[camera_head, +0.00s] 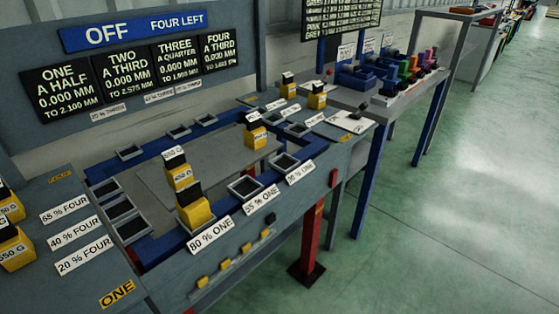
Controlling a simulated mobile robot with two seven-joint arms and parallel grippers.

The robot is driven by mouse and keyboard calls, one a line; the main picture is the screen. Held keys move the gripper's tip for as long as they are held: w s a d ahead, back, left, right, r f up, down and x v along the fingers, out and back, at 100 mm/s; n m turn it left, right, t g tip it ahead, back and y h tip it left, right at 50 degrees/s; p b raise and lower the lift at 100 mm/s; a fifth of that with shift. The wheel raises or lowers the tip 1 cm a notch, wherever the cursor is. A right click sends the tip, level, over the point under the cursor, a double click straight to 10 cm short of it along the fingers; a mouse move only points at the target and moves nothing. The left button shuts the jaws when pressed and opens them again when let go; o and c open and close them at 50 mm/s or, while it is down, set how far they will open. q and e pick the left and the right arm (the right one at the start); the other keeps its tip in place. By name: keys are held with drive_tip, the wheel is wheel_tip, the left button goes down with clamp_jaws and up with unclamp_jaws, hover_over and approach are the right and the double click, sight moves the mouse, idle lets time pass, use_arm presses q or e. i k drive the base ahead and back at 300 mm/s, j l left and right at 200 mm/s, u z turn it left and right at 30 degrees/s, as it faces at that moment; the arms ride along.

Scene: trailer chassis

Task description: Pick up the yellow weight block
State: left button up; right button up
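Several yellow weight blocks with black tops are in the head view. One yellow block (196,212) sits on the near rail behind the "80 % ONE" label (211,234). Another yellow block (181,176) with a white weight label stands just behind it. A third block (256,139) is near the middle of the frame. Two more blocks (317,101) (288,91) stand at the far right end of the bench. Further blocks (15,254) are cut by the left picture edge. Which one the task means cannot be told. Neither gripper is in view.
Empty dark trays (244,188) line the blue frame (160,247). A board (146,62) reads "OFF" and "FOUR LEFT" and lists several millimetre readings. A side table with coloured parts (405,72) stands at the back right. The green floor (450,200) at right is clear.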

sight(254, 135)
drive_tip(key=i+l+u, duration=0.15)
drive_tip(key=u, duration=0.3)
drive_tip(key=i+l+u, duration=0.1)
drive_tip(key=u, duration=0.35)
drive_tip(key=l+u, duration=0.25)
drive_tip(key=u, duration=0.25)
drive_tip(key=l+u, duration=0.25)
drive_tip(key=u, duration=0.2)
drive_tip(key=i+l, duration=0.05)
